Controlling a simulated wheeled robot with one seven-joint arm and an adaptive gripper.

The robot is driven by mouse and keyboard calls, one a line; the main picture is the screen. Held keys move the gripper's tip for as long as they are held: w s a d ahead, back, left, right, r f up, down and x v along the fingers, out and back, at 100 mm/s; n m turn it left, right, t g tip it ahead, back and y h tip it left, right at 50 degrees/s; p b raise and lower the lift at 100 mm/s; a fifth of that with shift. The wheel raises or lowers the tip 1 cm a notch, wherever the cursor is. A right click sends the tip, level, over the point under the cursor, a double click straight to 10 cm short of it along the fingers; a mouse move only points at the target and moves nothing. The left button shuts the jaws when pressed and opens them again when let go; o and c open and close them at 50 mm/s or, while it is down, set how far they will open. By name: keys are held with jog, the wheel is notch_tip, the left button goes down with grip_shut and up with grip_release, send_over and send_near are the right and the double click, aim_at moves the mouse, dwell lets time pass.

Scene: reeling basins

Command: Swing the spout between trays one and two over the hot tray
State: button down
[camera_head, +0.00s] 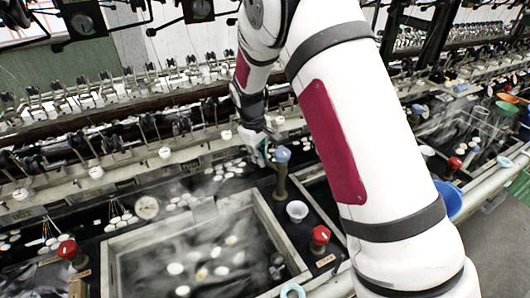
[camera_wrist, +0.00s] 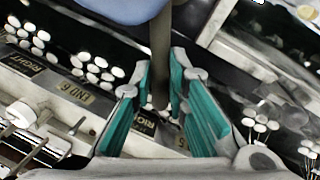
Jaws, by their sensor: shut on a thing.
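The spout is an upright dark brown post (camera_head: 280,183) with a blue ball knob (camera_head: 282,155) on top, beside the back right corner of a steaming tray (camera_head: 150,232). White cocoons float in this tray; I cannot tell for sure that it is the hot tray. My gripper (camera_head: 260,155) is at the post, just below the knob. In the wrist view the post (camera_wrist: 160,45) stands between the teal finger pads of my gripper (camera_wrist: 161,75), which is shut on it. The blue knob (camera_wrist: 130,8) shows at the top edge. Which way the outlet points is not clear.
Red knobs stand left (camera_head: 67,249) and right (camera_head: 320,234) of the steaming tray. A white cup (camera_head: 297,210) is close to the post. A row of reeling fittings (camera_head: 165,153) runs behind. My arm hides much of the right side. A blue bowl (camera_head: 447,200) is beyond it.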

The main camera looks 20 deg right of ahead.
jog(key=s+a+n+t+y+p, duration=0.1)
jog(key=s+a+n+y+p, duration=0.1)
jog(key=s+n, duration=0.6)
jog(key=shift+a+n+p, duration=0.35)
jog(key=shift+n+p, duration=0.4)
jog(key=shift+n, duration=1.85)
jog(key=c, duration=1.6)
grip_release()
jog(key=shift+o, duration=0.2)
notch_tip(320, 180, up, 12)
jog(key=s, duration=0.2)
jog(key=shift+s+d, duration=0.2)
jog(key=shift+d, duration=0.1)
jog(key=shift+f, duration=0.1)
